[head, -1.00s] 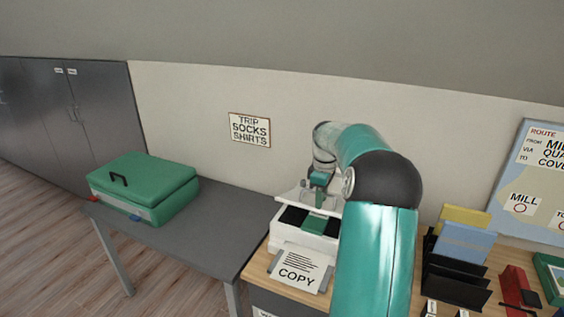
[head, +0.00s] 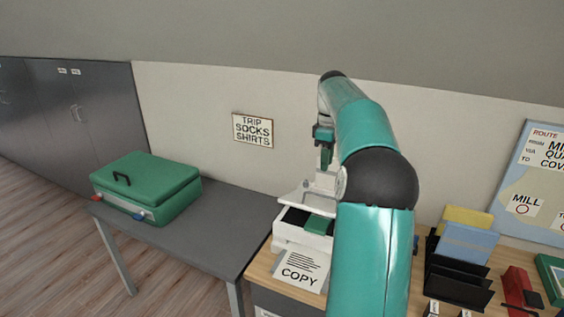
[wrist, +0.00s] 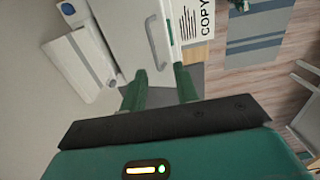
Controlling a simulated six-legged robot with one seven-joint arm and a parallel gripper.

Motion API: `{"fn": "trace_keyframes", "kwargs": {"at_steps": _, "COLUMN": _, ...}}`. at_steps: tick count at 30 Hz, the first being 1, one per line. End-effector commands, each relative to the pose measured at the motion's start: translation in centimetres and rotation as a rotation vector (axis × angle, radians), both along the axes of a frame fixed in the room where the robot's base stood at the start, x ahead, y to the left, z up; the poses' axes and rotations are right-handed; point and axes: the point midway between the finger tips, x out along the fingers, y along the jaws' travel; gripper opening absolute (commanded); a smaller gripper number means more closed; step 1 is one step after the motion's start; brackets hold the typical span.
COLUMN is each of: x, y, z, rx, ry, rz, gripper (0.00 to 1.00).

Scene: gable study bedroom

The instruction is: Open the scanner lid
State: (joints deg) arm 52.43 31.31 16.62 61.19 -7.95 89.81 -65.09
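The white scanner (head: 291,236) stands on the wooden desk. Its pale lid (head: 306,204) is raised and tilted above the dark opening. In the wrist view the lid (wrist: 122,40) appears as a light panel with a grey handle (wrist: 157,45). A green item (head: 319,226) shows at the right of the opening; I cannot tell what it is. My gripper (head: 325,158) is above the lid, seemingly apart from it. My arm hides the scanner's right side.
A COPY sheet (head: 301,271) slopes at the scanner's front. A black file rack (head: 459,288) with folders stands to the right. A green case (head: 147,183) sits on the grey table (head: 213,222) at left. The table between case and scanner is clear.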

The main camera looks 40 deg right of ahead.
Motion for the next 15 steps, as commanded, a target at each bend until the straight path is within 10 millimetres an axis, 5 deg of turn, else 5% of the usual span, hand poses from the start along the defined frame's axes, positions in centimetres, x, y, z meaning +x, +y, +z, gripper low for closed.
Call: {"fn": "trace_keyframes", "kwargs": {"at_steps": 15, "x": 1.4, "y": 8.7, "z": 2.5, "rx": -0.071, "ry": -0.032, "rz": -0.039, "gripper": 0.30}}
